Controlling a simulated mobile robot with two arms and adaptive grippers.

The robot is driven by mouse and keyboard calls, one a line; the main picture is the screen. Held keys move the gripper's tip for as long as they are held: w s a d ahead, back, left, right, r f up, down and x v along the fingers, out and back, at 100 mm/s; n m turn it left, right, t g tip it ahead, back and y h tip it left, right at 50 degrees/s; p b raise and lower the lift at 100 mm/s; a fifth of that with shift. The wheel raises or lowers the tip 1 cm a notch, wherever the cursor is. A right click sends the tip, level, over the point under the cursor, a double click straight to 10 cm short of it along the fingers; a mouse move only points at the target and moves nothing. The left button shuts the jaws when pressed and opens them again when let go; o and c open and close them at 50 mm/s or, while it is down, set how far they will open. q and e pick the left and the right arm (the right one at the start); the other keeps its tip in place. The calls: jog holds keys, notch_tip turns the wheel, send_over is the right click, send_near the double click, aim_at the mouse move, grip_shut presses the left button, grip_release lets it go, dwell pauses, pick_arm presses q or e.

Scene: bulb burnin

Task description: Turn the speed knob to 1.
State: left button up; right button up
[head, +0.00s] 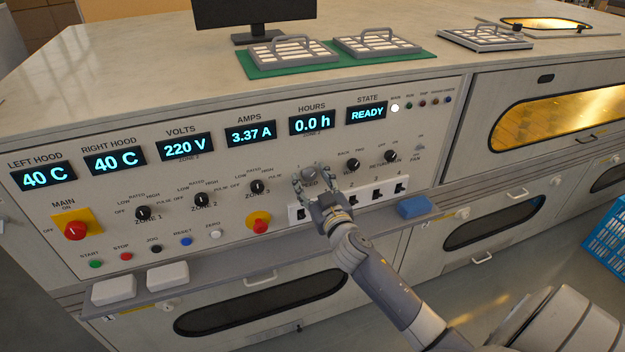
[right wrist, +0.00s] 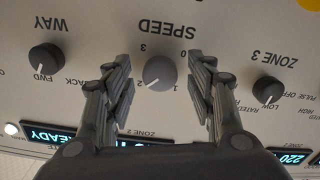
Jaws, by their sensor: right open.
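The speed knob (right wrist: 160,73) is a round grey knob under an upside-down SPEED label in the right wrist view. Its white pointer line aims down and to the left in that view, away from the printed 1 at its lower right. My right gripper (right wrist: 160,80) is open, with one finger on each side of the knob and visible gaps between. In the head view my right gripper (head: 310,178) is at the panel and partly covers the knob. My left gripper is not in view.
The zone 3 knob (right wrist: 268,90) and the way knob (right wrist: 46,59) flank the fingers. A red button (head: 258,222) sits to the left. The hours display reads 0.0 h.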

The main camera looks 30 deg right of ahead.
jog(key=c, duration=1.1)
jog(key=shift+o, duration=0.2)
jog(key=shift+n, duration=0.3)
jog(key=n, duration=0.3)
jog(key=shift+r+n+p, duration=0.1)
jog(key=shift+n+p, duration=0.3)
jog(key=n, duration=0.4)
jog(key=shift+p, duration=0.35)
jog(key=n, duration=0.5)
jog(key=shift+p, duration=0.35)
jog(key=n, duration=0.4)
jog(key=shift+p, duration=0.35)
jog(key=shift+n, duration=0.4)
